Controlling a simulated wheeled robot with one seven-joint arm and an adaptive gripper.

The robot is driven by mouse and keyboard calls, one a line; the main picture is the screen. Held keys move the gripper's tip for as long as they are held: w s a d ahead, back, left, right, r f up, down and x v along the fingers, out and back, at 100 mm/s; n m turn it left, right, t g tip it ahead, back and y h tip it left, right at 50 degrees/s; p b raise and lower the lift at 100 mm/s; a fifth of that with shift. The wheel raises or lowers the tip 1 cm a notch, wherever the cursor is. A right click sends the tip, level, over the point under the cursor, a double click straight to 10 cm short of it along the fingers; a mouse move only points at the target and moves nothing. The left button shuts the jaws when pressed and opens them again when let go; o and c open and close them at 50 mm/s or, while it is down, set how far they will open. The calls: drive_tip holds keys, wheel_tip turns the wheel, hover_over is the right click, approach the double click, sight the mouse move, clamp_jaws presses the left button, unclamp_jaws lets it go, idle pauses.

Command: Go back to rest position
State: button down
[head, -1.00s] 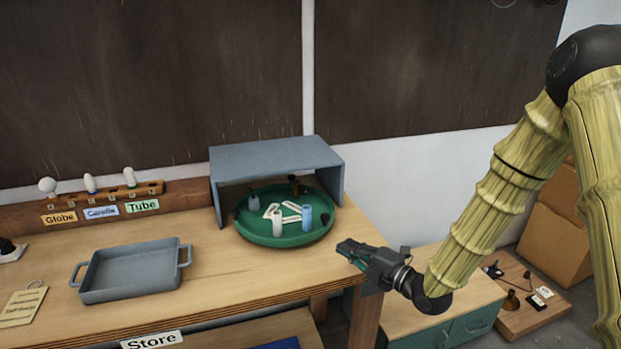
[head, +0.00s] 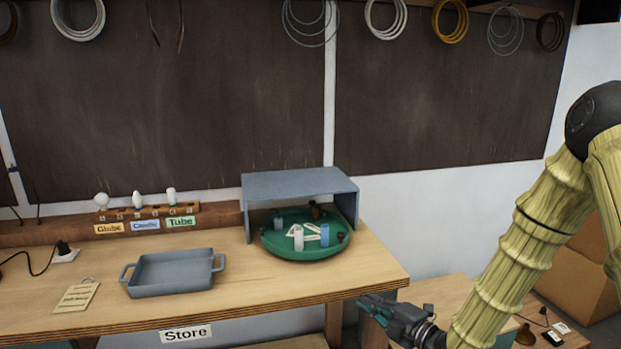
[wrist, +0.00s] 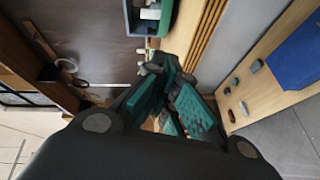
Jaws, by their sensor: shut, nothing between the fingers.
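My gripper (head: 376,309) is shut and empty, held just off the right front corner of the workbench (head: 390,284) in the head view. Its teal finger pads also show in the wrist view (wrist: 172,112), close together at their tips. It touches nothing that I can see. My arm comes in from the right side of the head view.
A green round tray (head: 275,249) with small cylinders stands under a grey hood (head: 300,183). A grey tray (head: 172,290) and a tag (head: 76,297) lie left on the bench. Bulbs stand in a wooden rack (head: 150,212). A lower cabinet (head: 440,294) stands right.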

drive_tip(key=s+d+f+m+g+h, duration=0.1)
drive_tip(key=s+f+m+g+h, duration=0.1)
drive_tip(key=s+f+m, duration=0.45)
drive_tip(key=s+d+f+m+g+h, duration=0.1)
drive_tip(key=s+f+m+g+h, duration=0.15)
drive_tip(key=f, duration=0.75)
drive_tip(key=s+d+f+m+g+h, duration=0.1)
drive_tip(key=s+f+m+h, duration=0.15)
drive_tip(key=s+f, duration=0.45)
drive_tip(key=s+d+f+m+g+h, duration=0.1)
drive_tip(key=s+f+m+g, duration=0.3)
drive_tip(key=s, duration=0.8)
drive_tip(key=s+d+f+m+g+h, duration=0.2)
drive_tip(key=s+f+m, duration=0.6)
drive_tip(key=s, duration=0.5)
drive_tip(key=shift+d+g+h, duration=0.3)
drive_tip(key=shift+d+g, duration=0.55)
drive_tip(key=shift+d, duration=0.05)
